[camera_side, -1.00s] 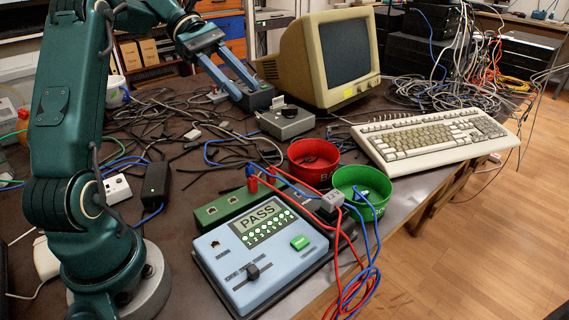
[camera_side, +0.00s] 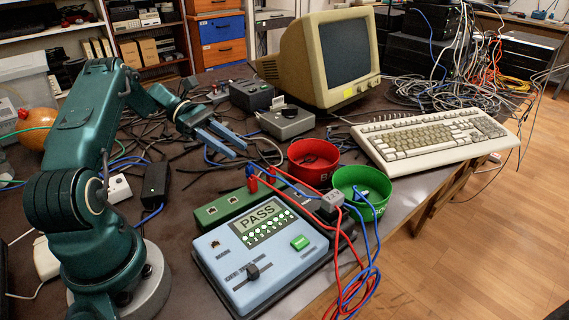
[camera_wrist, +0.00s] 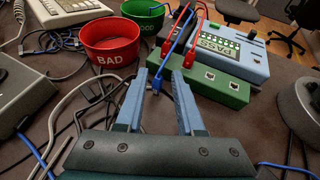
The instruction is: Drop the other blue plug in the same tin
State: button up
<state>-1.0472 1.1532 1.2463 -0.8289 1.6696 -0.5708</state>
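The green tin (camera_side: 362,207), lettered GOOD in the wrist view (camera_wrist: 152,22), has a small blue piece (camera_side: 360,190) inside that looks like a plug. Another blue plug (camera_side: 250,171) on a blue cable is at the far end of the green port strip (camera_side: 222,209), close to a red plug (camera_side: 253,185). In the wrist view this blue plug (camera_wrist: 157,82) appears between my fingertips. My gripper (camera_side: 240,148) is open and empty, a little behind and above the plug, its fingers pointing toward the strip.
The red tin (camera_side: 313,172), lettered BAD, stands beside the green one. The blue-grey tester (camera_side: 270,260) reads PASS. Red and blue cables (camera_side: 362,270) hang over the table's front edge. A keyboard (camera_side: 435,140), monitor and loose black cables crowd the back.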

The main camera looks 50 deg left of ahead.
aim_at(250, 173)
notch_tip(250, 173, down, 4)
jog(key=shift+d, duration=0.1)
jog(key=shift+x, duration=2.55)
jog(key=shift+c, duration=0.4)
grip_shut()
